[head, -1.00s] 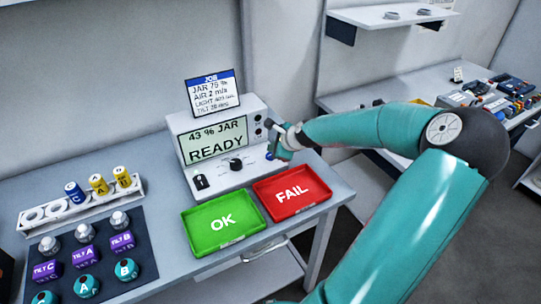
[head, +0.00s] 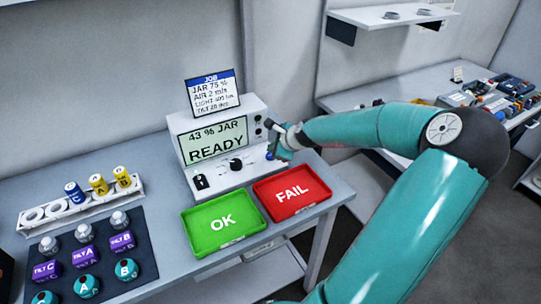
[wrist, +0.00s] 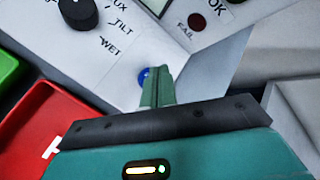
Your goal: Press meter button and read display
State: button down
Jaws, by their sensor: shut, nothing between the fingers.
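The white meter (head: 205,172) stands at the back of the bench. Its display (head: 215,140) reads "43 % JAR" and "READY". A blue button (wrist: 146,74) shows on the meter front in the wrist view, partly hidden behind my fingertips; a bit of it also shows in the head view (head: 269,156). My gripper (head: 274,150) is shut and empty at the meter's right front. In the wrist view my shut fingers (wrist: 156,85) overlap the button's right side. I cannot tell whether they touch it. A black knob (head: 236,164) sits left of the button.
A job card (head: 212,92) stands on the meter. A green OK tray (head: 195,238) and a red FAIL tray (head: 318,194) lie in front. A rack (head: 82,205) with several canisters and a dark mat (head: 148,238) with several sensors are at left.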

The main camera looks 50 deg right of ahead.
jog(key=shift+f, duration=0.1)
jog(key=shift+f, duration=0.35)
jog(key=shift+f, duration=0.45)
dwell(0.8)
jog(key=shift+r, duration=0.9)
jog(key=shift+r, duration=2.5)
